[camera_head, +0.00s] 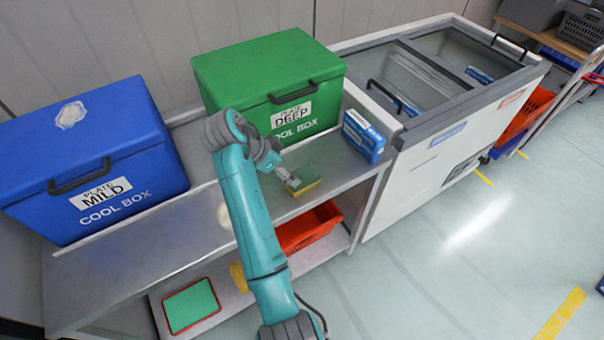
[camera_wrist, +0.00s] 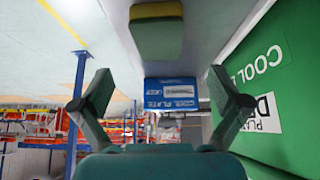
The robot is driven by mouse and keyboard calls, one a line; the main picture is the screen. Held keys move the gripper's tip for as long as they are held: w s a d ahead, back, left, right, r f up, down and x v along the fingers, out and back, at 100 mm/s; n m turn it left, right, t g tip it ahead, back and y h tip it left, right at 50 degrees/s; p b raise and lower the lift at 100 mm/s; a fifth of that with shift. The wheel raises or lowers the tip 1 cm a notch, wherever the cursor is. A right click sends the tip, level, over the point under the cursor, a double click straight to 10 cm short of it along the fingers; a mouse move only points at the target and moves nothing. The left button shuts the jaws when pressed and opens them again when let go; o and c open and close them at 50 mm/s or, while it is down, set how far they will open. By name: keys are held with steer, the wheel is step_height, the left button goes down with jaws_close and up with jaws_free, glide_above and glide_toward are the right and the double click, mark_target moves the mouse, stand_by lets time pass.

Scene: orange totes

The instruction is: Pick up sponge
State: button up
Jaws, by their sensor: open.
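The sponge (camera_head: 308,187), green with a yellow layer, lies on the grey counter in front of the green cool box. In the wrist view the sponge (camera_wrist: 156,32) sits at the top centre, beyond the line between the fingertips. My gripper (camera_head: 290,181) is just left of the sponge in the head view, low over the counter. In the wrist view my gripper (camera_wrist: 163,82) has its fingers spread wide with nothing between them. The sponge is apart from both fingers there; in the head view the gripper partly hides its left side.
The green cool box (camera_head: 260,75) stands behind, close to my gripper. A blue-and-white box (camera_head: 362,137) stands right of the sponge. A blue cool box (camera_head: 95,160) is at left, a chest freezer (camera_head: 420,170) at right. An orange tote (camera_head: 310,228) is below the counter (camera_head: 130,255).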

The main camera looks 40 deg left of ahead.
mark_target(301, 177)
steer(key=x, duration=0.3)
steer(key=shift+x, duration=2.8)
steer(key=shift+d, duration=0.15)
steer(key=c, duration=0.8)
